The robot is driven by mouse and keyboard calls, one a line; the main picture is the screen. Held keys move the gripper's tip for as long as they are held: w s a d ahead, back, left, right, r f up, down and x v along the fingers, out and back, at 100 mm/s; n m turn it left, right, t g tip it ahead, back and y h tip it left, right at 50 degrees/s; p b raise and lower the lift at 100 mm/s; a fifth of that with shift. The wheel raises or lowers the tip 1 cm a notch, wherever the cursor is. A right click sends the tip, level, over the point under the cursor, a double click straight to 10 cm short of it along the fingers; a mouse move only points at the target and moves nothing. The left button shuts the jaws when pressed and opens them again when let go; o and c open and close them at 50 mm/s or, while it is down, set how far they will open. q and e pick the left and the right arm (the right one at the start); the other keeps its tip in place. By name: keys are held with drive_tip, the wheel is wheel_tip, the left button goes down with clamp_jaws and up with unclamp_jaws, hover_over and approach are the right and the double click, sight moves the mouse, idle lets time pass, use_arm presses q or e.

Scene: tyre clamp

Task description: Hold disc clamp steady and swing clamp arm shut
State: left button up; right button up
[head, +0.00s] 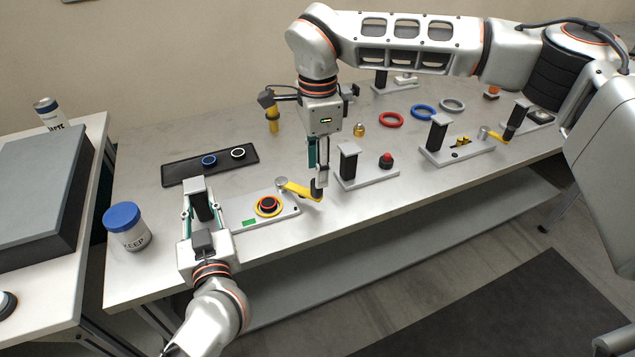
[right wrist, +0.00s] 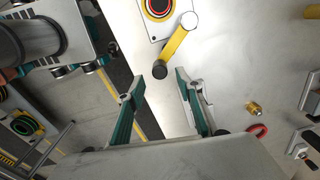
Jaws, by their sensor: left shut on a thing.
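The disc clamp (head: 294,210) is a pale plate on the bench with a yellow ring, a red-and-black disc (head: 268,204) and a green patch. Its yellow clamp arm (head: 298,189) runs from a grey pivot out to the right, away from the disc, ending in a black knob; the arm also shows in the right wrist view (right wrist: 175,43). My left gripper (head: 201,205) is shut on the clamp's black, grey-capped post at the plate's left end. My right gripper (head: 318,190) points down at the knob; in the right wrist view (right wrist: 171,73) its fingers are apart, the knob near the left fingertip.
A black tray (head: 178,172) with two rings lies behind. A blue-lidded jar (head: 127,227) stands left. Another post fixture with a red knob (head: 386,160) stands close to the right of my right gripper. Red (head: 391,120), blue and grey rings lie farther back.

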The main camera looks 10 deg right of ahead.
drive_tip(key=shift+f, duration=2.55)
clamp_jaws()
